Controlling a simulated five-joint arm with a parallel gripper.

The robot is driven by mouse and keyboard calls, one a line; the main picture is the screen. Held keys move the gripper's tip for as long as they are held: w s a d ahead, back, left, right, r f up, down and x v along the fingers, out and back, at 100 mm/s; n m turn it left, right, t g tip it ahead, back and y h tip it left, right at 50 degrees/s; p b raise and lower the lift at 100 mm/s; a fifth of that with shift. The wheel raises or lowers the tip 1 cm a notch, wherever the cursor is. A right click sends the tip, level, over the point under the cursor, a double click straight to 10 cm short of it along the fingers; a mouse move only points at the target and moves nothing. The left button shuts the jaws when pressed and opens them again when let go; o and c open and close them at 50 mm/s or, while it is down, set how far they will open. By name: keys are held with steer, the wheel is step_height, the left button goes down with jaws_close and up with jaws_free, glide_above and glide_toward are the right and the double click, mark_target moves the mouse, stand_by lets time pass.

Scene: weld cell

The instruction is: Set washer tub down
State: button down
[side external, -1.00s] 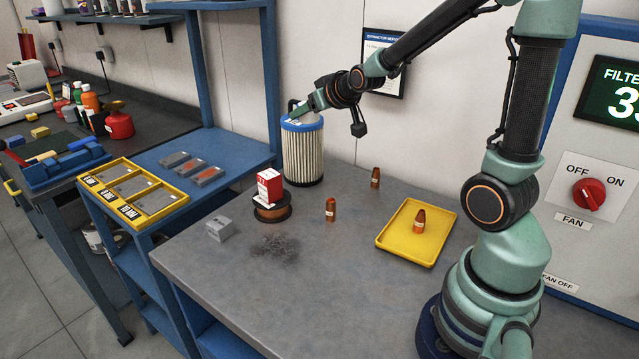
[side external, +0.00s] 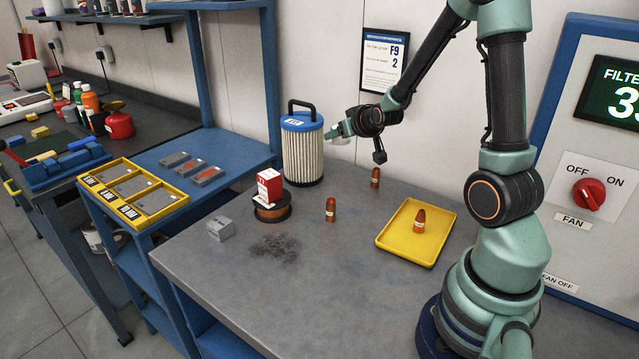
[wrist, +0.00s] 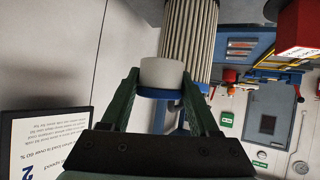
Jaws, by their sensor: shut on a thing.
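The washer tub is a small white round tub (wrist: 163,73), held between the two green fingers of my gripper (wrist: 162,88) in the wrist view. In the side view my gripper (side external: 338,131) is in the air just right of the tall filter cartridge, and the tub (side external: 346,139) shows partly below and behind the fingers. The tub hangs clear above the grey bench (side external: 340,270).
The filter cartridge (side external: 303,155) stands at the bench's back. A red-and-white box (side external: 269,184) sits on a wire spool (side external: 271,211). Copper nozzles (side external: 331,210) (side external: 375,178) stand nearby; another is in the yellow tray (side external: 384,238). The bench's front middle is clear.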

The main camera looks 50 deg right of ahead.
glide_toward(332, 188)
steer(key=x, duration=0.5)
steer(key=shift+d+r, duration=0.15)
steer(key=shift+r, duration=0.1)
steer(key=shift+f, duration=0.2)
steer(key=shift+c, duration=0.7)
jaws_free()
